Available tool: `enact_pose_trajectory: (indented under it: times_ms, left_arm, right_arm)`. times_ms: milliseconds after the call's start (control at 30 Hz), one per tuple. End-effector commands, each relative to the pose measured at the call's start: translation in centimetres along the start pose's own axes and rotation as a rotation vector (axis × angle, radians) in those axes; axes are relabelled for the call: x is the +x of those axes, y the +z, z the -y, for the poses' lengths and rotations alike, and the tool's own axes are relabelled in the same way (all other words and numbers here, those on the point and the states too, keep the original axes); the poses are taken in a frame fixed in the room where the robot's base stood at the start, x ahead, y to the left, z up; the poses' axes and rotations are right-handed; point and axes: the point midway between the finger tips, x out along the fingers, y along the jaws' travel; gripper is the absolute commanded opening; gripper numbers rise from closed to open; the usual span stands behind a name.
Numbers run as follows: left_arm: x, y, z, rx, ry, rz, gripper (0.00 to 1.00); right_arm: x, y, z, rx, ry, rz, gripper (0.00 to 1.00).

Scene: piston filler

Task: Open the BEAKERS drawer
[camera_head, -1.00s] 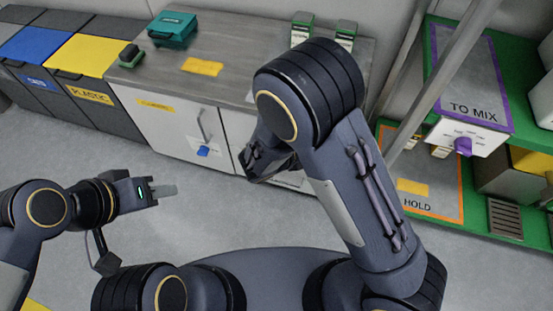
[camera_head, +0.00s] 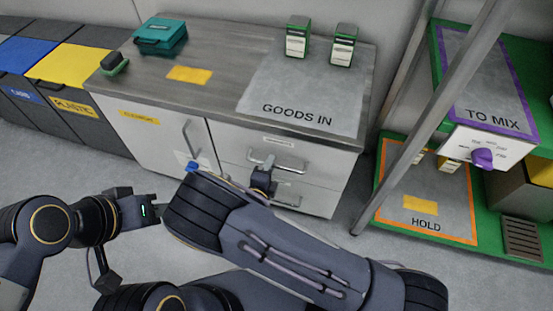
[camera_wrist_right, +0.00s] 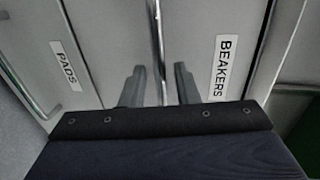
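The BEAKERS drawer (camera_head: 310,164) is the upper drawer of the white cabinet and looks closed. Its BEAKERS label (camera_wrist_right: 222,68) reads clearly in the right wrist view. Its bar handle (camera_head: 278,163) also shows there (camera_wrist_right: 157,45), running between my right gripper's fingers. My right gripper (camera_head: 262,180) is in front of the drawers; in the wrist view (camera_wrist_right: 159,87) it is open, one finger on each side of the handle, with gaps visible.
Below is a PADS drawer, its label (camera_wrist_right: 67,66) in the wrist view. A cabinet door (camera_head: 160,140) with a handle is left of the drawers. The GOODS IN mat (camera_head: 300,95) lies on the worktop. A metal post (camera_head: 425,130) and the HOLD mat (camera_head: 445,190) are at right.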

Motion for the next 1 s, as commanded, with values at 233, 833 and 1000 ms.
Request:
enact_pose_trajectory:
  times_ms: [233,833,1000]
  left_arm:
    - [0.33,0.17,0.15,0.000,0.000,0.000,0.36]
    - [0.32,0.17,0.15,0.000,0.000,0.000,0.36]
    - [0.21,0.11,0.10,0.000,0.000,0.000,0.36]
  right_arm:
    - [0.38,0.27,-0.16,0.000,0.000,0.005,0.28]
    - [0.36,0.23,-0.17,0.000,0.000,0.004,0.00]
    - [0.11,0.25,-0.19,0.000,0.001,0.004,0.00]
